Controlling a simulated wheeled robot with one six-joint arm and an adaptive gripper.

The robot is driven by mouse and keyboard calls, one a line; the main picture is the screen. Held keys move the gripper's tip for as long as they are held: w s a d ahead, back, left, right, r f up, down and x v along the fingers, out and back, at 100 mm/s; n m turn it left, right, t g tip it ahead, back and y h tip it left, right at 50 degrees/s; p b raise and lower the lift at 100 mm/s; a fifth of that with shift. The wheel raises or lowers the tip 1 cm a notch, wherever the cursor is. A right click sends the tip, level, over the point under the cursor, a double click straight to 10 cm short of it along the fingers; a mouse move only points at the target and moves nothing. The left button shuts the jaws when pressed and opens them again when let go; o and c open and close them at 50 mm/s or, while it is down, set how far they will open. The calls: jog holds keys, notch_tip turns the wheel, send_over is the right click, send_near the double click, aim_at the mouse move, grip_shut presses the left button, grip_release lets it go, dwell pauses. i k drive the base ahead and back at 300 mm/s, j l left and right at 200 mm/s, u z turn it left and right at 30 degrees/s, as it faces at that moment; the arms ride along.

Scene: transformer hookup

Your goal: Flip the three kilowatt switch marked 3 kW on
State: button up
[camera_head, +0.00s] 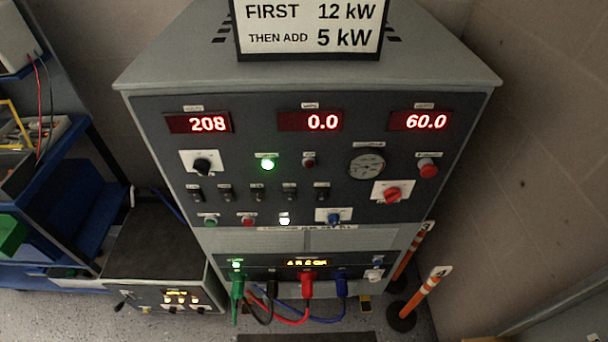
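A row of several small dark toggle switches (258,192) runs across the middle of the grey cabinet's front panel (230,205). Each has a small white label above it, too small to read, so I cannot tell which one is marked 3 kW. Their lever positions are also too small to tell. A green lamp (267,164) is lit. My gripper is not in view.
A sign (308,25) on top reads FIRST 12 kW, THEN ADD 5 kW. A black knob (202,165), a red knob (391,195) and a red button (428,169) flank the switches. Coloured cables (340,290) hang below. Orange-white posts (421,290) stand at right; a shelf is at left.

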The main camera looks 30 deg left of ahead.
aim_at(227, 196)
jog(key=u, duration=1.35)
